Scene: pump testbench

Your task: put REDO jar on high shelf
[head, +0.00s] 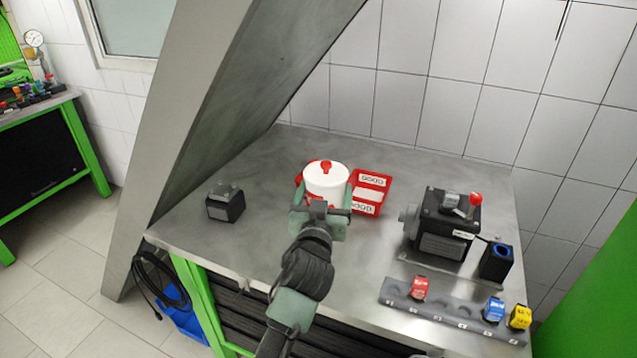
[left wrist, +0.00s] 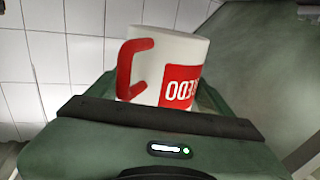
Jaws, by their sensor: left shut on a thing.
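The REDO jar (head: 326,184) is white with a red knob on top and red at its sides. In the left wrist view the jar (left wrist: 182,55) shows a red handle and a red label reading REDO, upside down in that picture. My left gripper (head: 320,212) is shut on the jar, over the middle of the workbench; the fingers hide its lower part, so I cannot tell whether it touches the bench. I cannot make out a high shelf in these views. My right gripper is not in view.
A red tray labelled GOOD (head: 371,180) lies right beside the jar. A small dark block (head: 225,204) stands left, a black pump unit (head: 444,225) right. A grey rack (head: 450,313) with coloured parts is at the front right. A large slanted grey panel (head: 215,90) rises at left.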

